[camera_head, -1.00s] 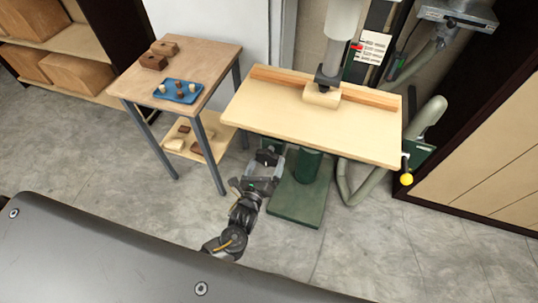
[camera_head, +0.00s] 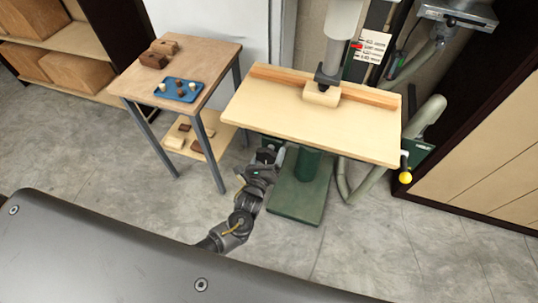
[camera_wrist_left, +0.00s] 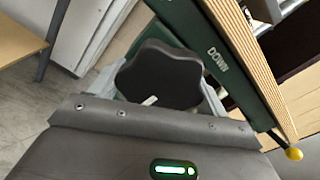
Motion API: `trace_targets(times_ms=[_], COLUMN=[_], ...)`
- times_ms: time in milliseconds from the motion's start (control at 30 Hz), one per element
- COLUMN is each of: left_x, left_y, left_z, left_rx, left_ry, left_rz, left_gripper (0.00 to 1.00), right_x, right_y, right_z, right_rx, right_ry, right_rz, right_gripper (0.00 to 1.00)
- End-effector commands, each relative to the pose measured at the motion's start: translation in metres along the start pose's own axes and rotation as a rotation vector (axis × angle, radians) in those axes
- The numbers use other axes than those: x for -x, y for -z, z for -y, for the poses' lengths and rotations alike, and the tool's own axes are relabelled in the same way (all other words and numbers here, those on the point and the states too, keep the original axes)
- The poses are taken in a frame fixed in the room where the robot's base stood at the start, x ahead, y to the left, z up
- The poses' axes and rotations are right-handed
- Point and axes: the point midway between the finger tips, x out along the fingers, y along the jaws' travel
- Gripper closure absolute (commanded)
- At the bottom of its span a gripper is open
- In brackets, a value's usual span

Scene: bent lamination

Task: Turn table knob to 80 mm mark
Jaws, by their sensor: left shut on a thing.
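The table knob (camera_wrist_left: 158,74) is black and lobed, with a short white line on its face, and fills the middle of the left wrist view. My left gripper (camera_wrist_left: 160,92) has a finger on each side of it and is shut on it. In the head view my left gripper (camera_head: 270,154) is at the front edge of the drill press's pale wooden table (camera_head: 300,115), where the table hides the knob. The green plate beside the knob reads "DOWN" (camera_wrist_left: 218,59). I cannot make out an 80 mm mark. My right gripper is not in view.
A wooden block (camera_head: 321,95) sits on the table against a fence (camera_head: 370,96). A yellow-ended crank (camera_head: 405,177) hangs at the table's right. A side table (camera_head: 207,76) with a blue tray (camera_head: 179,90) stands to the left. The floor in front is clear.

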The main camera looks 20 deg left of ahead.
Motion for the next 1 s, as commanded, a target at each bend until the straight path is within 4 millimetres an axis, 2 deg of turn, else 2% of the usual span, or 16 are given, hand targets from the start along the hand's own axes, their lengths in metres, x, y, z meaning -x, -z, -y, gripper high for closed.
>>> trace_targets(times_ms=[367, 1000], left_x=[0.0002, 0.0016], left_y=[0.0001, 0.0023], left_z=[0.0008, 0.0024], left_rx=[0.083, 0.646], left_ry=[0.000, -0.005], left_rz=[-0.001, -0.006], left_gripper=[0.46, 0.46], right_x=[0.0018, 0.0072], right_y=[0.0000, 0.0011], right_z=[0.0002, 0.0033], right_rx=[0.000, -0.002], right_ry=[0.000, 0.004], right_rz=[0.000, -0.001], right_gripper=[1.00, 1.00])
